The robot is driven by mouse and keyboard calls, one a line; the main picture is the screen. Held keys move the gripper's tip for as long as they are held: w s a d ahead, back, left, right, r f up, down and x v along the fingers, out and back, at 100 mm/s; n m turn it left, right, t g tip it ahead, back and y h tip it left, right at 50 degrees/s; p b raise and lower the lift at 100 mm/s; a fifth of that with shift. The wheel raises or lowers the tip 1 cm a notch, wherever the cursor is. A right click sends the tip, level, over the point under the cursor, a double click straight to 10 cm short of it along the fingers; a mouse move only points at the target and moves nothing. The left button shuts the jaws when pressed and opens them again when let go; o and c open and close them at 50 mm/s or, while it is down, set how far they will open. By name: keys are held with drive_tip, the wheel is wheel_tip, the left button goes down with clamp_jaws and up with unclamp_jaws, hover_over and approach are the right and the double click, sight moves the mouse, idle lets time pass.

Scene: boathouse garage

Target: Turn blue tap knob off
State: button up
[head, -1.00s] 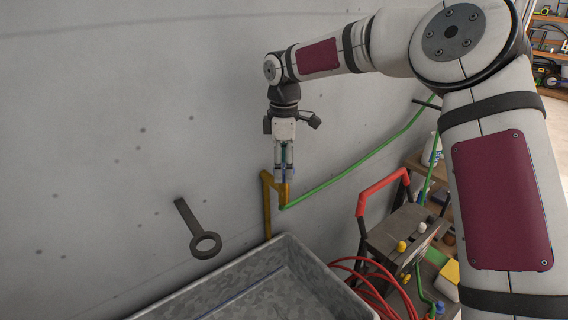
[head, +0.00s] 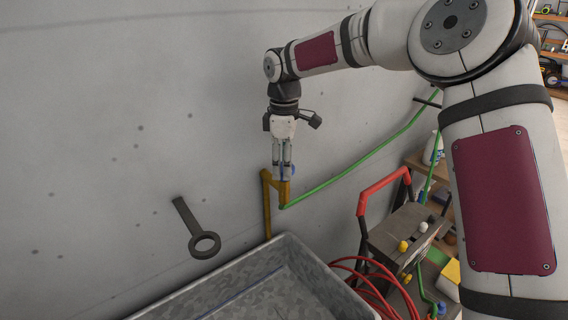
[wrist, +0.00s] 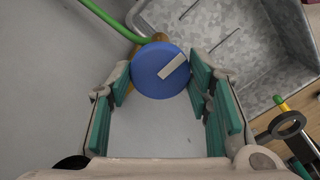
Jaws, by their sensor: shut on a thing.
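The blue tap knob (wrist: 160,71) is a round disc with a pale bar mark on its face, slanting up to the right in the wrist view. It sits on top of the brass tap (head: 267,200), which stands against the grey wall. My gripper (wrist: 160,82) points down over the tap, its green-padded fingers on either side of the knob and shut on it. A green hose (head: 350,175) runs from the tap to the upper right.
A grey metal trough (head: 228,285) stands below the tap. A dark ring-ended tool (head: 205,245) shows left of it against the wall.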

drive_tip(key=o, duration=1.1)
drive_tip(key=shift+o, duration=0.2)
drive_tip(key=shift+r, duration=0.1)
wheel_tip(320, 180, up, 12)
